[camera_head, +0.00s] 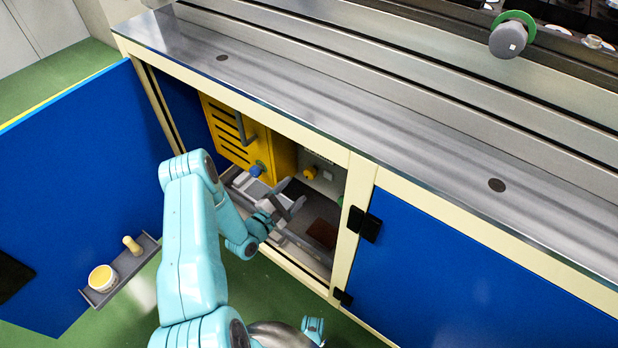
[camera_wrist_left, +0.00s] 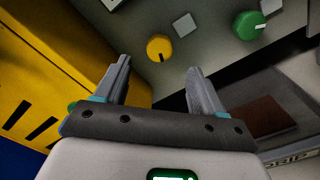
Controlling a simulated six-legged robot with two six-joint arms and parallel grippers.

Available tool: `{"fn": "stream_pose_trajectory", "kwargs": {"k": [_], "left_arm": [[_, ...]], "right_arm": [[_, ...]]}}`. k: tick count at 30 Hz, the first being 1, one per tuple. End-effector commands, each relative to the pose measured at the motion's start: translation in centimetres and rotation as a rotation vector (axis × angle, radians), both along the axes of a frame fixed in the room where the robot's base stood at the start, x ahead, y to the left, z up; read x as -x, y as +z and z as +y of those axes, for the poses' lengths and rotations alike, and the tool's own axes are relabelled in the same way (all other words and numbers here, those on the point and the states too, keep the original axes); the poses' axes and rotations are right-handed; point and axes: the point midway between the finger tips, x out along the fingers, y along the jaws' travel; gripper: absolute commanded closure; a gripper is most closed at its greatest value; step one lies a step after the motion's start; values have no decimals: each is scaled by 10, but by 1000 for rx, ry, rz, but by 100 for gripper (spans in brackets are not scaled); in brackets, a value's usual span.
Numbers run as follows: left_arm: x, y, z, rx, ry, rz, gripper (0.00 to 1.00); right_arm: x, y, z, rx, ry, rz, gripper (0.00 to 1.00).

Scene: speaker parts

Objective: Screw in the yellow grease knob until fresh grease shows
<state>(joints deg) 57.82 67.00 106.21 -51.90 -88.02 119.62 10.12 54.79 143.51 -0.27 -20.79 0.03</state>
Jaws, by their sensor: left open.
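The yellow grease knob (camera_head: 310,172) is on the grey back panel inside the open cabinet. In the left wrist view the yellow knob (camera_wrist_left: 159,47) shows as a round knob with a pale mark, beyond the fingertips and between them. My left gripper (camera_head: 289,196) reaches into the cabinet, below and left of the knob. In the left wrist view its two fingers (camera_wrist_left: 158,66) are spread apart with nothing between them, apart from the knob. I cannot make out any grease.
A green knob (camera_wrist_left: 249,25) sits right of the yellow one, with a light square plate (camera_wrist_left: 184,25) between them. A yellow slotted box (camera_head: 235,135) stands left. A brown patch (camera_head: 322,233) lies on the cabinet floor. The open blue door (camera_head: 85,180) carries a shelf with a tub (camera_head: 102,279).

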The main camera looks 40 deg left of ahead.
Motion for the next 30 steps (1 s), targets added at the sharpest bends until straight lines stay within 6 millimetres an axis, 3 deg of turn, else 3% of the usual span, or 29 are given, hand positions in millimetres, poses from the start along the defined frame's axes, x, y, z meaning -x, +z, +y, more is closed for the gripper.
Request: {"fn": "stream_pose_trajectory", "kwargs": {"k": [3,10,16,23,24,28,29,30], "left_arm": [[-30,-2,2,-3,-3,-2,31],[-71,-1,6,-2,-2,-2,31],[-85,0,8,-1,0,0,31],[-86,0,8,0,1,1,31],[-86,0,8,0,1,1,37],[-85,0,8,0,1,1,80],[-85,0,8,0,1,1,87],[-85,0,8,0,1,1,87]], "right_arm": [[-2,-9,-1,1,-6,-3,57],[-4,-18,-3,2,-15,-6,57],[-4,-20,-4,4,-18,-7,57],[-5,-19,-4,4,-18,-8,57],[-5,-19,-4,4,-18,-8,57],[-5,-19,-4,4,-18,-8,57],[-5,-19,-4,4,-18,-8,57],[-5,-19,-4,4,-17,-8,57]]}}
